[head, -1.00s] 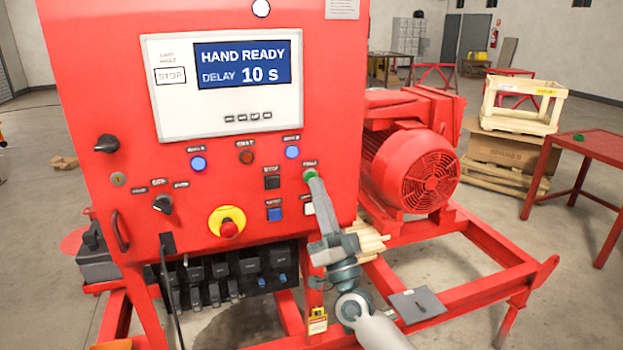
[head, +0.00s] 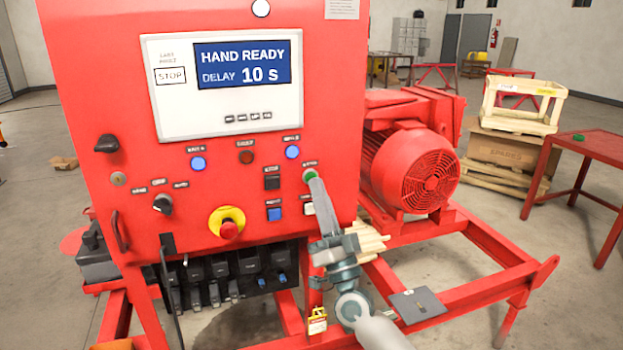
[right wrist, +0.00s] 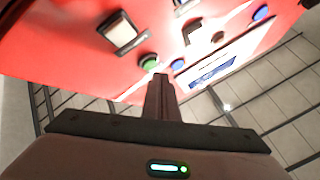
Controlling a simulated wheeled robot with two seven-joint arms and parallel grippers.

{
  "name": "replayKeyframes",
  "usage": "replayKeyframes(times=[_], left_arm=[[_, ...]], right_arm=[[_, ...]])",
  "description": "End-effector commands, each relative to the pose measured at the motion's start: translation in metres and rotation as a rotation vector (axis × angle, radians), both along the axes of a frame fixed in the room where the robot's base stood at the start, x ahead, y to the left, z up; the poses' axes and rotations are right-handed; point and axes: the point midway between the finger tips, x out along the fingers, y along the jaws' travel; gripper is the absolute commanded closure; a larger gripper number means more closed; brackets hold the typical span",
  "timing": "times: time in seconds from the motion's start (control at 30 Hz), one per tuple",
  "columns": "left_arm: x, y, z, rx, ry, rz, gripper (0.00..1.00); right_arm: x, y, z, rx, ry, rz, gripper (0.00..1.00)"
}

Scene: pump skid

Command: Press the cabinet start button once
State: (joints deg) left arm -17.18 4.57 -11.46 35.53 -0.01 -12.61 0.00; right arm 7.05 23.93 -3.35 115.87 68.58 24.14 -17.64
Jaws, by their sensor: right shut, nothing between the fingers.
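The red cabinet (head: 110,60) has a screen (head: 243,66) reading "HAND READY" and "DELAY 10 s". The green start button (head: 309,174) is at the right side of its button rows. It also shows in the right wrist view (right wrist: 148,62). My right gripper (head: 314,182) is shut and empty, its fingertips right at the green button, partly covering it in the head view. In the right wrist view the fingertips (right wrist: 160,78) are just below and right of the button. I cannot tell whether they touch it. My left gripper is not in view.
A black button (head: 272,182), a blue button (head: 274,214) and a white button (head: 308,209) are close by. A red and yellow emergency stop (head: 228,226) is lower left. A red motor (head: 415,170) stands right of the cabinet on the skid frame.

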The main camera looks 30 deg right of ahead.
Motion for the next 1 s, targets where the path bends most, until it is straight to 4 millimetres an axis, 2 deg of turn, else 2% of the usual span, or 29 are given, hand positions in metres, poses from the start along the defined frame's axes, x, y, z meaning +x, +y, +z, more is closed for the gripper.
replayKeyframes(times=[1.0], left_arm=[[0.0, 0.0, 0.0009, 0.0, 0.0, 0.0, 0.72]], right_arm=[[0.0083, -0.0019, 0.0002, 0.0, 0.0, 0.0, 1.0]])
